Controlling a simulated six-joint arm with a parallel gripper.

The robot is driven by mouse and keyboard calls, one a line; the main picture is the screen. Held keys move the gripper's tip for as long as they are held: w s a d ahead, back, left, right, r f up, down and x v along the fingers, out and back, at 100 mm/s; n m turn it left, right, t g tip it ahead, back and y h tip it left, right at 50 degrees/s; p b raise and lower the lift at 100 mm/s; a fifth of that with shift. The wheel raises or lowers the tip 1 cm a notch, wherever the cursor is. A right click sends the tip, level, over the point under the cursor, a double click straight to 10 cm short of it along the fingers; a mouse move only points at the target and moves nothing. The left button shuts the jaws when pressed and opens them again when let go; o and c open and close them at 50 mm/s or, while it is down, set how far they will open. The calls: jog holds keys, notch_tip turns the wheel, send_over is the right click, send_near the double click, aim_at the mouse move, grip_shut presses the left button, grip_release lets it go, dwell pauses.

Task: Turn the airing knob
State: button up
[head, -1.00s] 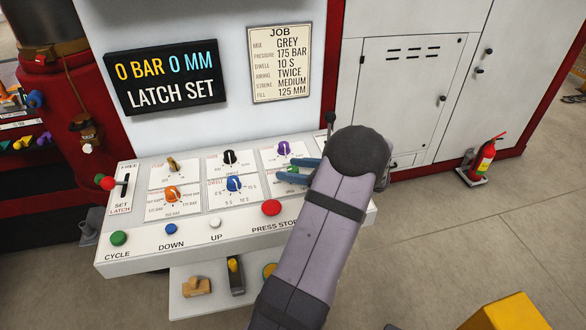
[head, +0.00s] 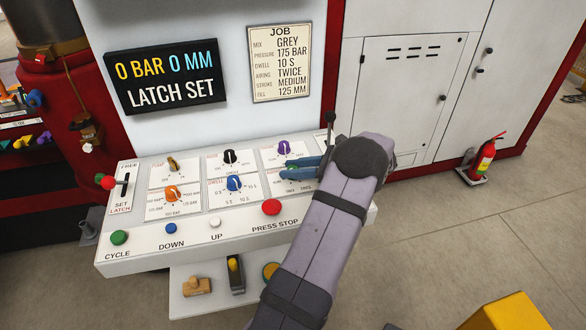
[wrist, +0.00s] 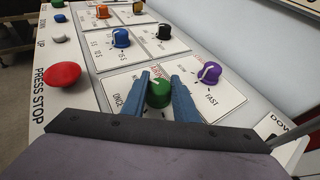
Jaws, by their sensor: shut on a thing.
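The green airing knob (wrist: 158,96) sits on its white plate on the sloping panel, with a white pointer line on its top. The word ONCE shows on the plate; the rest of the scale is partly hidden by my fingers. My gripper (wrist: 164,92) has its two blue fingers on either side of the green knob and is shut on it. In the head view my gripper (head: 292,168) comes in from the right and hides most of the knob. The job card (head: 280,64) reads AIRING TWICE.
The purple knob (wrist: 209,72) is close beside my fingers. Black (wrist: 164,32) and blue (wrist: 121,37) knobs are farther off. The red press stop button (wrist: 62,75) is on the panel's front strip. The display (head: 166,77) reads 0 BAR, 0 MM, LATCH SET.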

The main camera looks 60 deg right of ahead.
jog(key=shift+n+g+y+b, duration=0.45)
jog(key=shift+n+g+y, duration=0.15)
jog(key=shift+n+y, duration=1.2)
jog(key=shift+n+g+y, duration=0.4)
jog(key=shift+n+y, duration=0.1)
jog(key=shift+y, duration=0.2)
jog(key=o, duration=1.1)
jog(key=shift+c, duration=0.2)
jog(key=shift+r, duration=0.1)
notch_tip(320, 180, up, 10)
jog(key=shift+f+b, duration=0.1)
jog(key=shift+b, duration=0.65)
